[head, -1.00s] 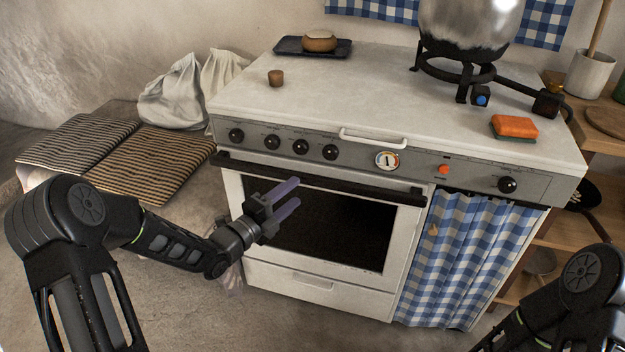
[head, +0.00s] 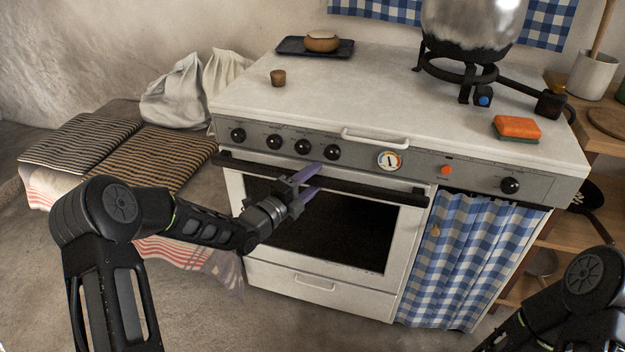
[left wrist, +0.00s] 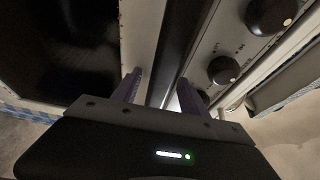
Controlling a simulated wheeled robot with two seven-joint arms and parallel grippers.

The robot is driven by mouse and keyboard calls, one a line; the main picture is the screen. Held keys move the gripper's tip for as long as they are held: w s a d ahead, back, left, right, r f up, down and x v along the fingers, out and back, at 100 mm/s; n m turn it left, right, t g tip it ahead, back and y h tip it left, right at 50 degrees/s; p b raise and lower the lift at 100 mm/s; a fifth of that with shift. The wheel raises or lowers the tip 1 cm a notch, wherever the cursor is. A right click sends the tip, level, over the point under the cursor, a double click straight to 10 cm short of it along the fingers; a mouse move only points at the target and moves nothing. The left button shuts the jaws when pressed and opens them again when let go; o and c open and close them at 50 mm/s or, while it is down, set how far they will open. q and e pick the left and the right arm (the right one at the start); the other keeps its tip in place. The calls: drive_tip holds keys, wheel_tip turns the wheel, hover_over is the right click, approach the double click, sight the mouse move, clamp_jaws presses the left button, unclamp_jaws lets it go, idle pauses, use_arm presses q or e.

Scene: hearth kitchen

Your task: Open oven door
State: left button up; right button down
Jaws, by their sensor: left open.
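The white oven door (head: 395,240) with its dark glass window is shut on the front of the stove. Its dark bar handle (head: 380,191) runs along the door's top edge. My left gripper (head: 316,178) is open at the middle of the handle, with its purple fingers one above and one below the bar in the head view. In the left wrist view the handle (left wrist: 178,50) runs between the two open fingers (left wrist: 159,88). Whether a finger touches the bar I cannot tell. My right arm shows at the lower right; its gripper is out of view.
Black knobs (head: 303,147) and a round gauge (head: 389,161) sit just above the handle. A white rail (head: 375,138) sticks out over them. A checked curtain (head: 460,260) hangs right of the door. A bench with striped cushions (head: 165,158) stands at left.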

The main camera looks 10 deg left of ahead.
use_arm(q)
clamp_jaws()
idle(0.4)
idle(0.9)
